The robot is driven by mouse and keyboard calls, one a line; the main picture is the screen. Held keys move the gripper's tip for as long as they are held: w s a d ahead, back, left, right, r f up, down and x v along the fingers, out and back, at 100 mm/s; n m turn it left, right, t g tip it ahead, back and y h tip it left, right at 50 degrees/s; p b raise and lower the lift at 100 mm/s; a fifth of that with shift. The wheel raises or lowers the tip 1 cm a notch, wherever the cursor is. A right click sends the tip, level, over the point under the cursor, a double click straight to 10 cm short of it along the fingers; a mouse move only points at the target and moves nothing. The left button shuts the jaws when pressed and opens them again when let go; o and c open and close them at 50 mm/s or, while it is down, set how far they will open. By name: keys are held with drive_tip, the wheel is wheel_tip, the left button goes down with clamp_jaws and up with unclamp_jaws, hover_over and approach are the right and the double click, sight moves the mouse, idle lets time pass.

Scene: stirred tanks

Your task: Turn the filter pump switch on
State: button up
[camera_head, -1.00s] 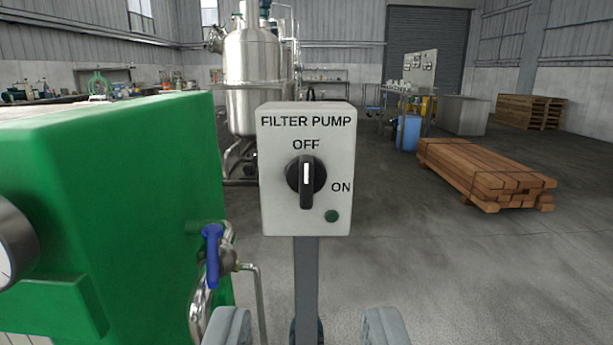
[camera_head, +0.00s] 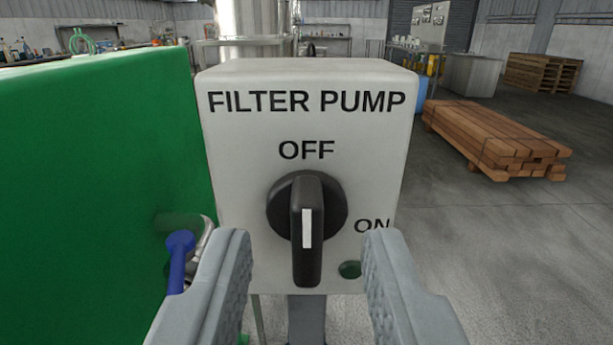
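The filter pump switch box (camera_head: 235,150) is a pale grey box on a post, facing me in the middle of the view. Its black rotary knob (camera_head: 307,230) stands upright, with its white mark pointing up toward OFF. The ON label is at the knob's lower right, and a dark green round lamp (camera_head: 349,269) sits below it, partly hidden by the right finger. My gripper (camera_head: 307,270) is open, with one finger left and one right of the knob. Nothing is between the fingers in their grip, and neither finger appears to touch the knob.
A large green body (camera_head: 90,180) stands close on the left, with a blue-handled valve (camera_head: 178,262) near my left finger. Stacked timber (camera_head: 490,140) lies on the floor at right, behind the box.

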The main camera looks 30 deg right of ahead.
sight(307, 227)
drive_tip(key=shift+x, duration=1.35)
clamp_jaws()
